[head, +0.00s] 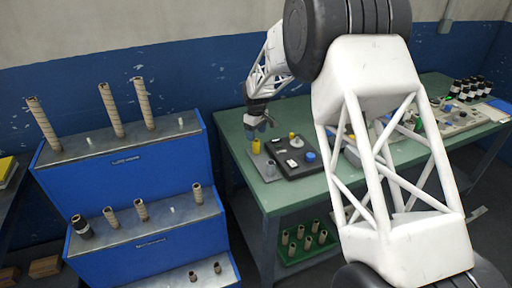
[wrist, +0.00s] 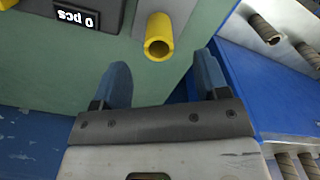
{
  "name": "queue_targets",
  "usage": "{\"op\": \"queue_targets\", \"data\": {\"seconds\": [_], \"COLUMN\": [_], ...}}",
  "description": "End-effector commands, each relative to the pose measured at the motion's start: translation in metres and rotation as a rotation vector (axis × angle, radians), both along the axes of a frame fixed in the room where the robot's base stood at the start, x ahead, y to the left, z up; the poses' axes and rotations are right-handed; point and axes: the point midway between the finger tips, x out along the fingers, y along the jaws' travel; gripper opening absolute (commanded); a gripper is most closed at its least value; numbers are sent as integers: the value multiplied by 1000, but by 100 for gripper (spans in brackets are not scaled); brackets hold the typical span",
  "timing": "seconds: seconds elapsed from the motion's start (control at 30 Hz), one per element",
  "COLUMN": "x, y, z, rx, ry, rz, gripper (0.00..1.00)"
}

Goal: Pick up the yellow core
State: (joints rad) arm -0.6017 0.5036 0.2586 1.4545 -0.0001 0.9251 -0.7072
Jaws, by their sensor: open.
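The yellow core (head: 256,146) is a small hollow yellow cylinder standing on a grey plate (head: 262,166) at the left end of the green table. In the wrist view the yellow core (wrist: 159,36) shows its open end, just beyond and between my fingertips. My gripper (head: 262,122) is just above the yellow core in the head view. In the wrist view my gripper (wrist: 165,75) has its two blue fingers spread apart with nothing between them.
A dark tray (head: 318,168) with a blue cap (head: 310,156) and other small parts lies right of the core. A blue stepped rack (head: 135,165) with cardboard cores stands to the left. Dark bottles (head: 470,90) stand at the table's far right.

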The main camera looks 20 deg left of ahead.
Motion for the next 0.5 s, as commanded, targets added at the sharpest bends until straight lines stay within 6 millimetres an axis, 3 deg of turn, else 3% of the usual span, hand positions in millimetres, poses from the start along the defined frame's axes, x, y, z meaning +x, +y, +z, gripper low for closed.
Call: {"op": "queue_targets", "data": {"seconds": [0.33,0.5], "x": [0,0], "y": [0,0], "z": [-1,-11], "rx": [0,-1], "ry": [0,1], "rz": [1,0], "gripper": [68,68]}}
